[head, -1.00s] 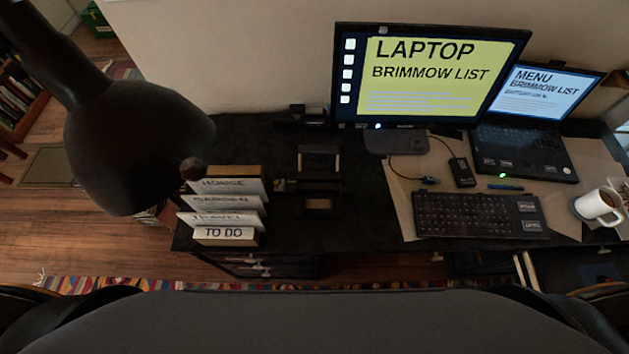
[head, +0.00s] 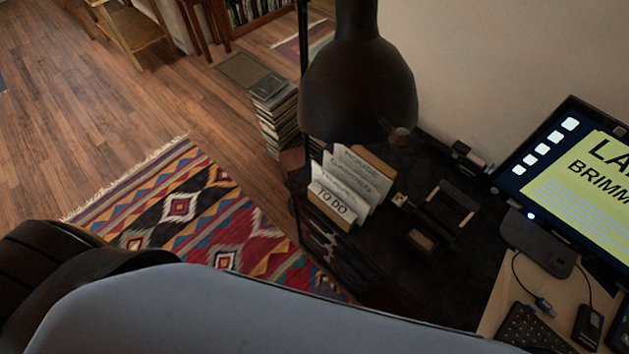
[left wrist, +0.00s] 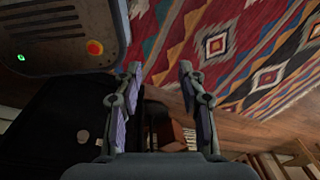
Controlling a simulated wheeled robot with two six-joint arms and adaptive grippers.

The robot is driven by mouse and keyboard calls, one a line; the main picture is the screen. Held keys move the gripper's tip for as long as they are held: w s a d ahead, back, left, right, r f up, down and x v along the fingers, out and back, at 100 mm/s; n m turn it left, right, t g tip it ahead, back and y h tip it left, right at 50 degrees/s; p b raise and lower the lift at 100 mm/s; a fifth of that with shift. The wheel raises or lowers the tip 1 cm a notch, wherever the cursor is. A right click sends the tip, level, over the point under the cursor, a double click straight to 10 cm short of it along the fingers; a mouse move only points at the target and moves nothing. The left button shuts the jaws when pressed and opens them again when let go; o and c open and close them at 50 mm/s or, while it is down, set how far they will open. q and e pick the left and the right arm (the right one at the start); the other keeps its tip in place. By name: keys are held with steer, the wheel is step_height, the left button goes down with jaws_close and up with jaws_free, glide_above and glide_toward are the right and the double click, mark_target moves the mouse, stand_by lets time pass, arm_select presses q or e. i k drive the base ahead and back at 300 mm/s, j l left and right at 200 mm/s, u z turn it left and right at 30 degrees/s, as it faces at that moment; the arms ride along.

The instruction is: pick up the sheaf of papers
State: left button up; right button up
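No loose sheaf of papers can be made out for certain. White sheets or cards (head: 360,175) stand upright in a wooden desk holder (head: 333,206) labelled "TO DO" at the left end of the dark desk. My left gripper (left wrist: 160,68) is open in the left wrist view, with nothing between its fingers. The patterned rug and wood floor show beyond it. Neither gripper shows in the head view, and my right gripper is in no view.
A black lamp (head: 358,85) hangs over the desk's left end. A stack of books (head: 275,110) stands on the floor behind it. A monitor (head: 570,180) stands at right. The colourful rug (head: 190,205) and wood floor (head: 90,110) are open at left.

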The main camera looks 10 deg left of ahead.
mark_target(372, 195)
steer(key=k+j+z, duration=0.2)
steer(key=j+z, duration=0.25)
steer(key=k+j+z, duration=0.25)
steer(key=z, duration=0.2)
steer(key=j, duration=0.1)
